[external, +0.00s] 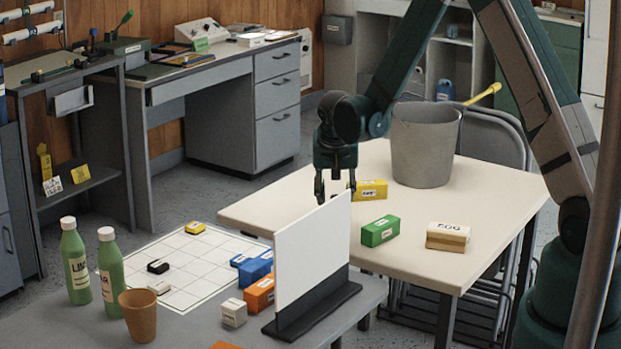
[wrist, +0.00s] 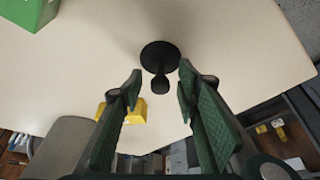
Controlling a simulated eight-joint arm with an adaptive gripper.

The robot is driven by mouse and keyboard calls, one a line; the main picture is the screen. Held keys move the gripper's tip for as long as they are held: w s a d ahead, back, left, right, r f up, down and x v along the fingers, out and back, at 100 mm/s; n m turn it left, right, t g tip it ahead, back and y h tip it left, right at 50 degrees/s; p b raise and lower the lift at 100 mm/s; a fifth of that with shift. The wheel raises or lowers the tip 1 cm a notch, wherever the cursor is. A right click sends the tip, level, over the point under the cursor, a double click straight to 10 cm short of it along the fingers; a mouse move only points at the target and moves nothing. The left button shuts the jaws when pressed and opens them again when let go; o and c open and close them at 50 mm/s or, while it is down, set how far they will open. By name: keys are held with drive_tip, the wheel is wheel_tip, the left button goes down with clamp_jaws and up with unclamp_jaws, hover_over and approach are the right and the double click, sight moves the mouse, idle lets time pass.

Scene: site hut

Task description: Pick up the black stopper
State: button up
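The black stopper (wrist: 160,57) shows in the wrist view as a round black disc with a narrower knob, on the cream table (wrist: 235,58). I cannot make it out in the external view, where the white upright panel (external: 312,248) and my gripper block part of the table. My gripper (external: 334,192) points down over the table's near left part, just behind the panel. In the wrist view my gripper (wrist: 160,76) is open, with one finger to each side of the stopper's knob. I cannot tell whether they touch it.
A yellow box (external: 370,190), a green box (external: 380,231), a tan box (external: 447,237) and a grey bucket (external: 424,150) stand on the cream table (external: 490,205). A grey bench (external: 225,337) holds bottles, a brown cup and small blocks by a white grid.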

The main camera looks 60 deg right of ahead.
sight(335, 195)
drive_tip(key=c, duration=1)
drive_tip(key=shift+r, duration=0.15)
drive_tip(key=shift+r+p, duration=0.75)
drive_tip(key=shift+r, duration=4.15)
